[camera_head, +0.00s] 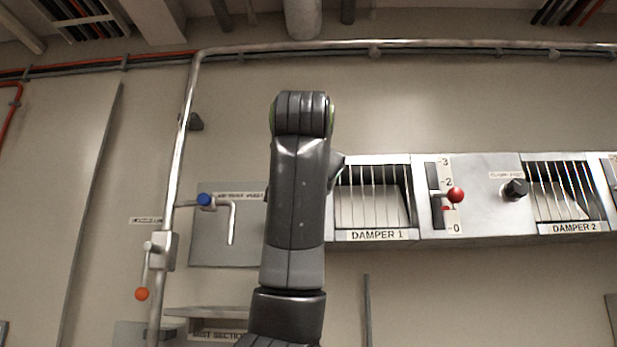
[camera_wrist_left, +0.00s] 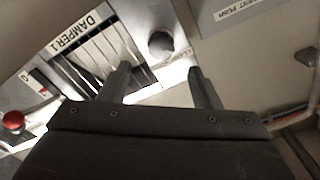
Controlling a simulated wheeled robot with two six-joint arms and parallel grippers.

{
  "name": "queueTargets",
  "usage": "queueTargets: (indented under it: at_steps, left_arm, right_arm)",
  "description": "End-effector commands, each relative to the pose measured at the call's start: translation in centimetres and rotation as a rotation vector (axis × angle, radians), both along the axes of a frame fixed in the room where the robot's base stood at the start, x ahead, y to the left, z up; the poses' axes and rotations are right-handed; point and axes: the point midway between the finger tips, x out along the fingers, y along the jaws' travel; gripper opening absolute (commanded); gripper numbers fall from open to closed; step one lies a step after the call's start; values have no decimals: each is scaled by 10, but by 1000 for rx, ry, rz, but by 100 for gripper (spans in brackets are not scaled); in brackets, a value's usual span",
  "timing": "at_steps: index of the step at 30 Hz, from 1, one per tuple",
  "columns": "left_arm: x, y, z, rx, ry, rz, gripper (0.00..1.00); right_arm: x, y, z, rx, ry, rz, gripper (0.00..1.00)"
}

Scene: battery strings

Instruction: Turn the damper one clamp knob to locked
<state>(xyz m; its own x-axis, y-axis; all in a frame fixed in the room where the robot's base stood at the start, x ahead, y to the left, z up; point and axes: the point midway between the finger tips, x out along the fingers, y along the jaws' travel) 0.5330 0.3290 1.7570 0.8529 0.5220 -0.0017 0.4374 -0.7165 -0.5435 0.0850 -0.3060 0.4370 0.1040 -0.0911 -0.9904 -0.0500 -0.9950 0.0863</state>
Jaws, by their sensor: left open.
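In the left wrist view the damper one clamp knob (camera_wrist_left: 160,44) is a dark round knob on a pale metal panel, beside the louvred DAMPER 1 window (camera_wrist_left: 95,52). A partly covered label lies by it; its turn position cannot be read. My left gripper (camera_wrist_left: 160,80) is open, its two fingers spread on either side of the knob's line and apart from it, with nothing between them. In the head view the DAMPER 1 window (camera_head: 372,200) shows right of my arm, which hides the knob and the gripper. My right gripper is not in view.
A red-balled lever (camera_head: 455,195) on a 0–3 scale stands right of DAMPER 1. A second black knob (camera_head: 515,189) sits beside the DAMPER 2 window (camera_head: 562,190). Left are a blue-handled valve (camera_head: 205,199), a pipe (camera_head: 178,150) and an orange-tipped lever (camera_head: 142,293).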

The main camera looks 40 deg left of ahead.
Motion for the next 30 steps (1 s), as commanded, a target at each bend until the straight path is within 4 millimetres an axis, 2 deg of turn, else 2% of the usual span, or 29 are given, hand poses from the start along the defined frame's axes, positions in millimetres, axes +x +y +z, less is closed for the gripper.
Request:
queueTargets:
  at_steps: [1,3,10,15,30]
  left_arm:
    - [-11,-7,-4,2,-5,-2,57]
    - [-24,-16,-3,1,-4,-3,57]
    - [-52,-33,-1,0,-1,-1,57]
    - [-59,-36,0,0,1,1,57]
    - [-58,-36,0,0,1,1,57]
  right_arm:
    - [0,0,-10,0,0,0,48]
    - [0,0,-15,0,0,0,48]
    - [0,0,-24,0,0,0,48]
    - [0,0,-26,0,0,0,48]
    - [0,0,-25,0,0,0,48]
